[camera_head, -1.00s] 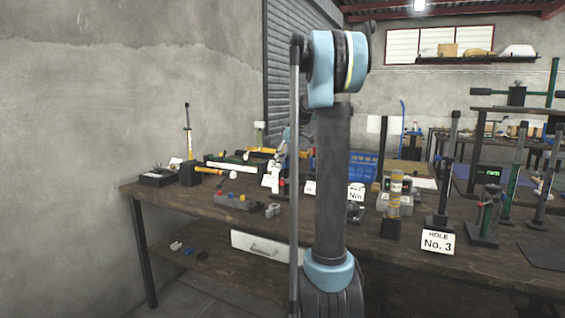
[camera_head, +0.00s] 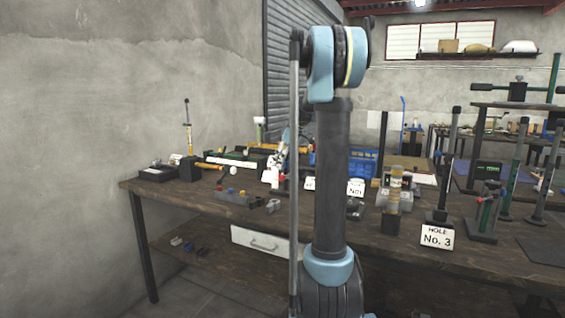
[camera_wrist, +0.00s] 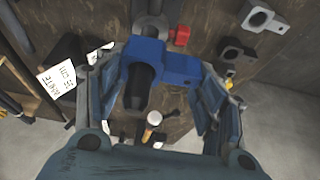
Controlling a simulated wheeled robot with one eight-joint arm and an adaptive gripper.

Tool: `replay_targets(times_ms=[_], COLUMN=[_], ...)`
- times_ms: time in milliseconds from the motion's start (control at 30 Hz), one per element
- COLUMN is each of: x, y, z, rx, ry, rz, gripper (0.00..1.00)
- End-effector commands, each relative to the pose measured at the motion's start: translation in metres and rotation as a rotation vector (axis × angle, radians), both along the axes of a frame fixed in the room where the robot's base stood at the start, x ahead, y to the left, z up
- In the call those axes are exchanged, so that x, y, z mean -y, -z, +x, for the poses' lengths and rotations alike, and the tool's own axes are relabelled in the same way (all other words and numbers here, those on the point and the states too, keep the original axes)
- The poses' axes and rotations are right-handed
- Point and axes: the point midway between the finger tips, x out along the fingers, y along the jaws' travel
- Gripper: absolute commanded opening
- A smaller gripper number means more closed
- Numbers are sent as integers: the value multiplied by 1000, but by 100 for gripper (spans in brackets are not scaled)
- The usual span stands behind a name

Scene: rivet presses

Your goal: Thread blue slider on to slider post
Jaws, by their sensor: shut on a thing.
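My gripper (camera_wrist: 158,84) has its two fingers on either side of the blue slider (camera_wrist: 180,69) in the wrist view. The slider is a blue block with a dark round opening, and the fingers are closed on it. A grey upright part (camera_wrist: 151,25) shows beyond the slider at the top; I cannot tell whether it is the slider post or whether it touches the slider. In the head view the gripper and slider are not clearly visible, with my arm column across the middle.
A white label (camera_wrist: 58,79) is at the left. Stands and a HOLE No. 3 sign (camera_head: 437,237) are at the right.

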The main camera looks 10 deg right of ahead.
Motion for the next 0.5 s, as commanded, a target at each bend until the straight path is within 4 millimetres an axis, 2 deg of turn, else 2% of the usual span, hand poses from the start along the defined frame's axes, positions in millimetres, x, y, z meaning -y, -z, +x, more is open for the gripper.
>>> replay_targets(times_ms=[500], x=[0], y=[10], z=[0], rx=[0], ry=[0], rz=[0], gripper=[47])
